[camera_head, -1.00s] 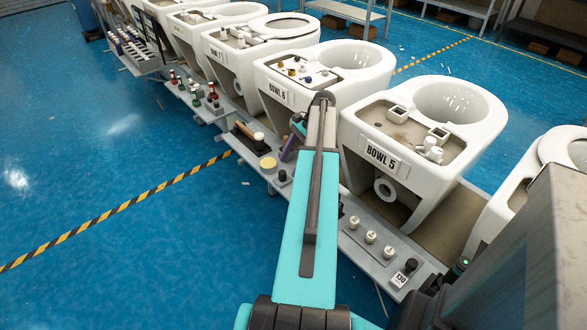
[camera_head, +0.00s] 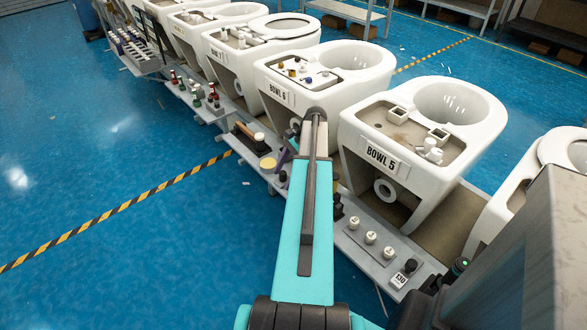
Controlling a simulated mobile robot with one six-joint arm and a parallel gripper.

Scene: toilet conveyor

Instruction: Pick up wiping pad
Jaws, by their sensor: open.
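A flat, round, yellowish pad (camera_head: 267,163) lies on the grey ledge in front of BOWL 6; it looks like the wiping pad. A dark purple part of my gripper (camera_head: 283,159) shows just right of the pad, left of my teal arm. The rest of my gripper is hidden behind the arm. My gripper is open, and nothing shows held in it. Whether it touches the pad cannot be told from this view.
A brush-like wooden item (camera_head: 244,132) and a white-topped knob (camera_head: 259,137) sit behind the pad, and a small black knob (camera_head: 282,176) in front. The BOWL 6 toilet (camera_head: 277,93) and BOWL 5 toilet (camera_head: 381,158) stand behind the ledge. Blue floor lies open at left.

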